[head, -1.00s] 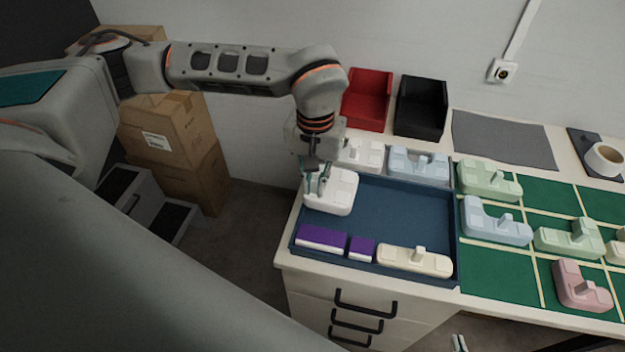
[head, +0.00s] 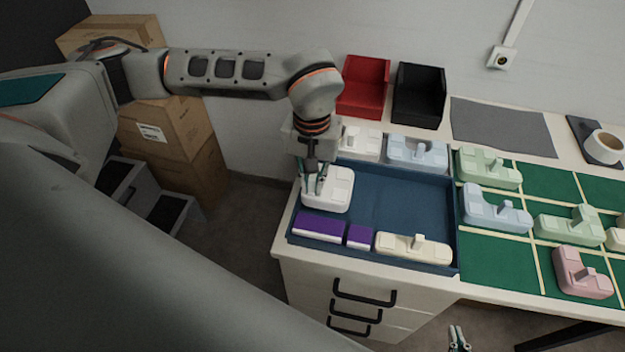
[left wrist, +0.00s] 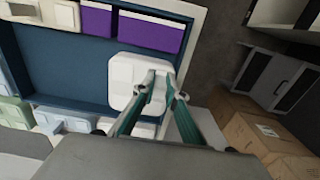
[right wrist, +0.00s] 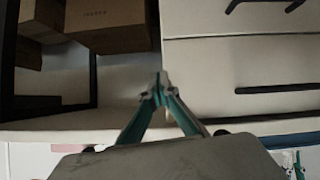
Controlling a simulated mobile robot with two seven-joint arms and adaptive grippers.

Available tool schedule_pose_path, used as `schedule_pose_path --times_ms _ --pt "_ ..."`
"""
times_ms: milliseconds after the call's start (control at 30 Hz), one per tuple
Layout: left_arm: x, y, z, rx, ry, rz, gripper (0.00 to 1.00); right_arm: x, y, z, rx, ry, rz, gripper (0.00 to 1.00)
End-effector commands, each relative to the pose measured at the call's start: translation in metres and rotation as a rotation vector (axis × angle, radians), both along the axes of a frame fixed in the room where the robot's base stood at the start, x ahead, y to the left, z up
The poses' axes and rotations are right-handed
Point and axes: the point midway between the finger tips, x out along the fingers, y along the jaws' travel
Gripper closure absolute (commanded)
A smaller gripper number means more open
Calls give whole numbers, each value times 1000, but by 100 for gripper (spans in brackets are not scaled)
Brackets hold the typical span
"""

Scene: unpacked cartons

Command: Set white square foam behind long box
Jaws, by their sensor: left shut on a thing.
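The white square foam (head: 340,190) is a rounded block in the left part of the blue tray (head: 405,195). It is just behind the long purple box (head: 320,227), with little or no visible gap. My left gripper (head: 314,186) is shut on the foam's upright grip from above. The left wrist view shows the fingers (left wrist: 163,90) closed on the foam (left wrist: 125,75), beside the purple box (left wrist: 150,32). I cannot tell whether the foam touches the tray floor. My right gripper (head: 458,338) is low in front of the drawers; its fingertips (right wrist: 160,85) meet, empty.
A short purple box (head: 360,236) and a cream piece (head: 412,247) lie along the tray's front. Pale foam pieces stand behind the tray and on the green grid (head: 492,262) at right. The tray's middle and right are free.

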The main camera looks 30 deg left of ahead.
Motion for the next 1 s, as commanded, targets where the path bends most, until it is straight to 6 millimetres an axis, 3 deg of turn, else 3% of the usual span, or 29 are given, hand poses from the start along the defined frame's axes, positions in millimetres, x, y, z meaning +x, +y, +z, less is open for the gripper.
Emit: schedule_pose_path --times_ms 1000 --pt "0 0 -38 0 0 0 100 -4 0 -25 0 10 0 100"
